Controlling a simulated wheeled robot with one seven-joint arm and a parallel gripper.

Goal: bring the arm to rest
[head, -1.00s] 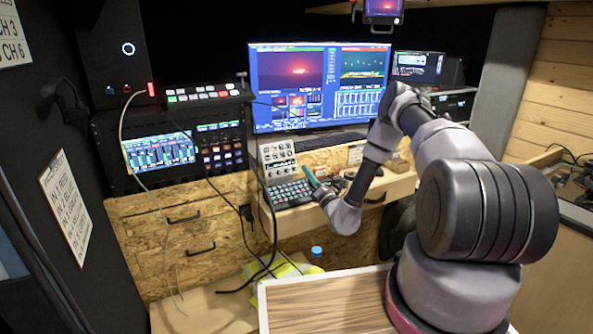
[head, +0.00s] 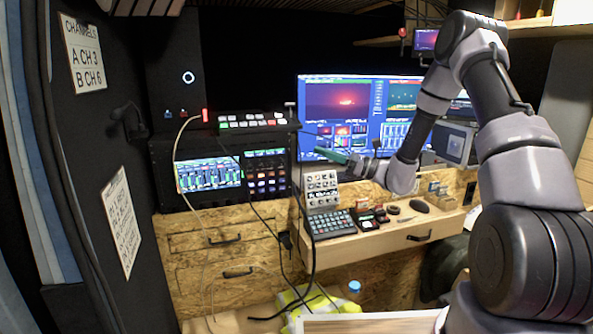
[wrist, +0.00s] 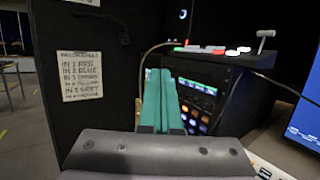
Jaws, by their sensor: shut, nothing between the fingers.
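My gripper (head: 331,154) is at the end of my raised arm in the head view, in front of the lower left part of the big monitor. Its green fingers point left toward the rack with the switcher. In the wrist view the fingers of my gripper (wrist: 161,100) lie together, shut and empty. They point at the rack's lit panel and touch nothing that I can see. My arm is bent, with its elbow high at the upper right of the head view.
A video switcher (head: 250,121) sits on the rack, left of the monitor (head: 348,112). Below my gripper stand a button panel (head: 322,188) and a keypad (head: 331,224) on the wooden desk (head: 395,236). Cables hang in front of the drawers (head: 222,238). A paper sign (wrist: 83,76) hangs on the dark wall.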

